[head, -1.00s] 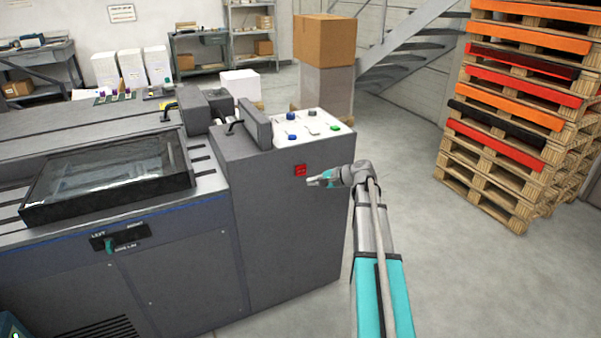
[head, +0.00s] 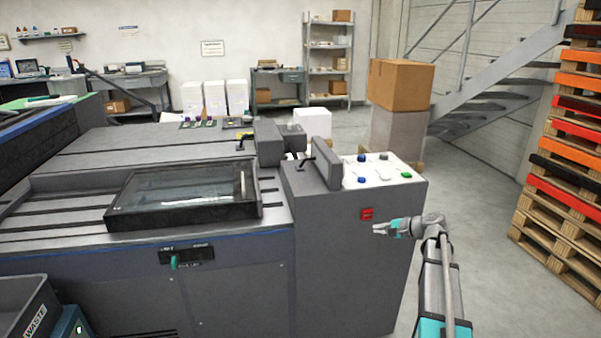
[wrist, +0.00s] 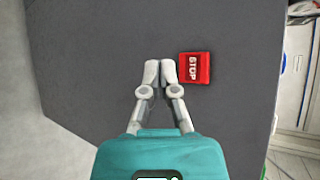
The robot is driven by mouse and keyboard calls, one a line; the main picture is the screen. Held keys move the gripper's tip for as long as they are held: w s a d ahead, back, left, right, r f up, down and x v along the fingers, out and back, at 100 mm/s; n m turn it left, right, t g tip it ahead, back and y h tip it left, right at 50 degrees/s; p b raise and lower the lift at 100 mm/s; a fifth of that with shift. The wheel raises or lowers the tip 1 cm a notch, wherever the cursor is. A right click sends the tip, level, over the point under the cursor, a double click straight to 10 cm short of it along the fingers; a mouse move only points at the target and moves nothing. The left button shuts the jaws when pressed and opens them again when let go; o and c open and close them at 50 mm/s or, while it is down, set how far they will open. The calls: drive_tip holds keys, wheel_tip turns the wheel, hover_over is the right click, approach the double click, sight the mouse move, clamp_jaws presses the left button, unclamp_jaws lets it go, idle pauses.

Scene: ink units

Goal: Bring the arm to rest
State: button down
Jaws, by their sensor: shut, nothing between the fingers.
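My gripper (head: 380,229) is at the end of my arm, in front of the grey machine cabinet (head: 340,270), near a red switch (head: 367,214). In the wrist view my gripper (wrist: 160,68) has its two fingertips together with nothing between them. I cannot tell exactly how far the fingertips are from the panel.
The cabinet top carries a white panel (head: 384,172) with coloured buttons. A glass-lidded tray (head: 185,195) and a turquoise lever (head: 174,262) are to the left. A waste bin (head: 25,305) is at lower left. Stacked pallets (head: 560,215) stand right, with open floor (head: 480,200) between.

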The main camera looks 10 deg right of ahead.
drive_tip(key=s+a+f+n+g+h, duration=0.1)
drive_tip(key=s+a+f+n+g, duration=0.25)
drive_tip(key=s+a, duration=0.4)
drive_tip(key=s+a+f+n+g+h, duration=0.2)
drive_tip(key=s+a+f+n+g, duration=0.15)
drive_tip(key=a, duration=0.65)
drive_tip(key=s+a+f+n+g+h, duration=0.1)
drive_tip(key=s+a+f+n+h, duration=0.15)
drive_tip(key=s, duration=0.35)
drive_tip(key=s+a+f+n+g+h, duration=0.1)
drive_tip(key=s+a+n+h, duration=0.25)
drive_tip(key=s, duration=0.25)
wheel_tip(320, 180, up, 22)
drive_tip(key=p, duration=2.2)
drive_tip(key=shift+s+a+g, duration=0.2)
drive_tip(key=shift+s+g, duration=0.1)
drive_tip(key=shift+s, duration=0.1)
drive_tip(key=shift+f, duration=0.1)
